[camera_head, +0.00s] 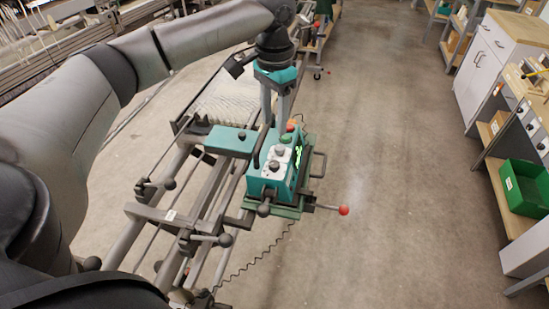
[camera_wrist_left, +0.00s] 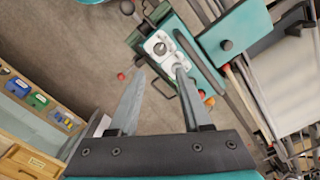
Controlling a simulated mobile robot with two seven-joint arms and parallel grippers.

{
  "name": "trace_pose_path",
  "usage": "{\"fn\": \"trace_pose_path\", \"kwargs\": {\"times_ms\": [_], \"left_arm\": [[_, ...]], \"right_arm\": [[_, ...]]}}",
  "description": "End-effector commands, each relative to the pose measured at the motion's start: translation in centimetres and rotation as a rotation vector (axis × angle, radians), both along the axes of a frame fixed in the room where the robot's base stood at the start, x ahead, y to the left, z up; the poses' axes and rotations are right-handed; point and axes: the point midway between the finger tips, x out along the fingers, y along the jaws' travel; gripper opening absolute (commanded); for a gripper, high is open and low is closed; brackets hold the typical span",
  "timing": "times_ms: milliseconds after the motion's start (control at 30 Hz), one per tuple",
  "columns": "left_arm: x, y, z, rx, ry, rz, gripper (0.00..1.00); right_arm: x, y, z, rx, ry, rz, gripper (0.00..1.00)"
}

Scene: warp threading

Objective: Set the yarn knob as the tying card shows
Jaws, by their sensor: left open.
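The teal control box (camera_head: 256,185) sits on the machine's rail in the middle of the head view. Its top has a white panel with dark knobs (camera_head: 279,150), a green button (camera_head: 287,138) and an orange-red button (camera_head: 291,126). A small lit green display (camera_head: 298,153) is on its right side, too small to read. The box also shows in the left wrist view (camera_wrist_left: 188,46), with a knob (camera_wrist_left: 160,48) beyond the fingertips. My left gripper (camera_head: 275,122) is open and empty above the box; its fingers also show in the wrist view (camera_wrist_left: 160,75). I cannot make out a tying card.
A red-tipped lever (camera_head: 343,210) sticks out right of the box. Machine rails with black handles (camera_head: 225,240) lie at lower left. A green bin (camera_head: 525,187) stands on the bench at right. The floor between is clear.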

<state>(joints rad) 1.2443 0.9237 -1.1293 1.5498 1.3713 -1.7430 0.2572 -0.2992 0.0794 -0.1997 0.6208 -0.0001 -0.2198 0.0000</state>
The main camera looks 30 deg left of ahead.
Motion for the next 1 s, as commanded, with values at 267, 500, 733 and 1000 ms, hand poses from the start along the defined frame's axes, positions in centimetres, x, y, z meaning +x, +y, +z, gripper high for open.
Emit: {"fn": "trace_pose_path", "kwargs": {"times_ms": [267,500,733,1000], "left_arm": [[-0.1,0.0,-6.4,0.002,0.003,-0.001,0.48],[0.0,0.0,-10.7,0.002,-0.001,-0.001,0.48],[0.0,0.0,-12.5,0.001,-0.003,-0.002,0.48],[0.0,0.0,-12.6,0.001,-0.003,-0.002,0.48]], "right_arm": [[-0.1,0.0,-0.9,0.0,0.001,0.0,0.0],[-0.1,0.0,-1.4,0.0,0.002,0.0,0.0],[-0.1,0.0,-1.6,0.0,0.002,0.0,0.0],[-0.1,0.0,-1.6,-0.001,0.003,0.0,0.0]]}}
